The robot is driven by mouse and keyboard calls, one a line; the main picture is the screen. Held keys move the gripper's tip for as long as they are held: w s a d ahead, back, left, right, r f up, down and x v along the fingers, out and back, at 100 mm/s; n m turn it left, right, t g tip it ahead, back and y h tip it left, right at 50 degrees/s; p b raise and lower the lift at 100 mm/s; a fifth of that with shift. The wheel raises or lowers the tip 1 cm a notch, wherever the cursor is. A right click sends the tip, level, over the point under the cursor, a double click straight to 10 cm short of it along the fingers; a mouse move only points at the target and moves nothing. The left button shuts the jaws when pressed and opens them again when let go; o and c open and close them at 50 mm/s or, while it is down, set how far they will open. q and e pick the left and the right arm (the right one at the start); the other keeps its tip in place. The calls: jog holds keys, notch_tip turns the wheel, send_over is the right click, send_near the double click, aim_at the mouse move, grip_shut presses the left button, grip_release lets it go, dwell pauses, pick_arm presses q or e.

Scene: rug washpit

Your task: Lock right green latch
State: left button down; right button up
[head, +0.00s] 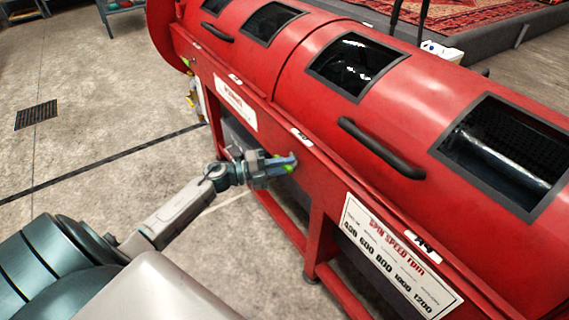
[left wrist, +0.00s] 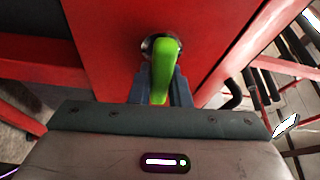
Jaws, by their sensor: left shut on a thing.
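A green latch (left wrist: 165,65) sticks out of a round metal fitting on the red machine's front in the left wrist view. My left gripper (left wrist: 163,92) is shut on it, one finger on each side. In the head view, my left gripper (head: 282,164) is at the machine's front rail, and small bits of the green latch (head: 289,169) show around the fingers. The base of the latch is mostly hidden in the head view. My right gripper is not in view.
The long red machine (head: 285,70) has dark windows and a black handle (head: 382,148) on its cover. A white spin speed label (head: 395,255) is on its front right. The concrete floor at left is open, with a drain grate (head: 37,114). A patterned rug (head: 470,12) lies behind.

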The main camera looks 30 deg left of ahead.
pick_arm(q)
jog(key=shift+m, duration=0.5)
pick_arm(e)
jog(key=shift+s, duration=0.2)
pick_arm(q)
jog(key=shift+f, duration=0.1)
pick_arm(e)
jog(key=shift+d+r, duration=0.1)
pick_arm(q)
jog(key=c, duration=1.4)
grip_release()
jog(key=shift+o, duration=0.2)
jog(key=v, duration=1)
jog(key=shift+s+a+r, duration=0.2)
jog(key=shift+s+a, duration=0.05)
jog(key=shift+a, duration=0.05)
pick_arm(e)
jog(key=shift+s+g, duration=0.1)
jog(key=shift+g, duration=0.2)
pick_arm(q)
jog(key=shift+d, duration=0.1)
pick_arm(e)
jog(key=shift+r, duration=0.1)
